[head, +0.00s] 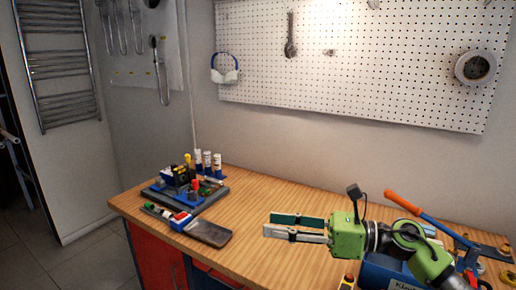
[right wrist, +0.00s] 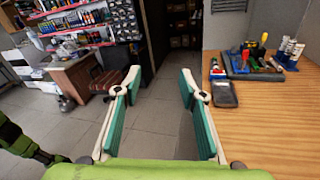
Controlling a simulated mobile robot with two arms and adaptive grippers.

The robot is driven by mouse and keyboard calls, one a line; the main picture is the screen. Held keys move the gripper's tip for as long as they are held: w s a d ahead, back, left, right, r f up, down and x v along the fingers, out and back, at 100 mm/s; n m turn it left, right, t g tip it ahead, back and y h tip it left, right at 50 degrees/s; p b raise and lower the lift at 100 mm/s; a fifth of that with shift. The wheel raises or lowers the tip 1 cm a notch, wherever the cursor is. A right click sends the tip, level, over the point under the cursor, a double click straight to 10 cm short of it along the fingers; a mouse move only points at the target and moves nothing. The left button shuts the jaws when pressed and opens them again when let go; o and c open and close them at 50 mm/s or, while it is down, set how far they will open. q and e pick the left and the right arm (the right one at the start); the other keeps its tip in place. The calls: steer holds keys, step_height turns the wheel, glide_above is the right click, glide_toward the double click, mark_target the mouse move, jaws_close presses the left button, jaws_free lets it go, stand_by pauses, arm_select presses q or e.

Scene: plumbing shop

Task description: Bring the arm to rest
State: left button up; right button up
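My right gripper (head: 267,224) reaches in from the right over the wooden workbench (head: 262,192) in the head view, its fingers pointing left. Its two fingers are apart with nothing between them. The right wrist view also shows the open, empty fingers (right wrist: 160,78), with grey floor seen between them. My left gripper does not show in the head view. A green and black arm part of mine is at the left edge of the right wrist view, with no fingers to be made out.
A tool holder (head: 212,194) with small tools and bottles stands at the bench's left end, a dark flat pouch (head: 208,234) in front. A blue box (head: 376,272) and an orange-handled tool (head: 402,203) lie near my right arm. A pegboard (head: 350,75) hangs behind.

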steer(key=w+d+f+m+t+h, duration=0.1)
steer(key=d+f+m+t+h, duration=0.5)
steer(key=m, duration=1)
steer(key=d+f+m+t+h, duration=0.35)
steer(key=m+t+h, duration=0.4)
steer(key=m, duration=0.95)
steer(key=s+d+f+m+g+h, duration=0.2)
steer(key=s+d+f+m, duration=0.1)
steer(key=f, duration=0.2)
steer(key=s+d+f+m+g+h, duration=0.1)
steer(key=s+d+f+m+g, duration=0.15)
steer(key=f, duration=0.25)
steer(key=s+f+m+g, duration=0.45)
steer(key=s+f, duration=0.35)
steer(key=s, duration=0.6)
steer(key=s+f+m+g, duration=0.4)
steer(key=s+f+g, duration=0.3)
steer(key=s, duration=0.6)
step_height(320, 180, down, 28)
steer(key=s, duration=0.2)
steer(key=s+d+f, duration=0.2)
steer(key=s+f, duration=0.5)
steer(key=s, duration=0.1)
steer(key=s+d+f+n+g, duration=0.1)
steer(key=s+f, duration=0.7)
steer(key=s, duration=0.1)
steer(key=shift+d, duration=0.35)
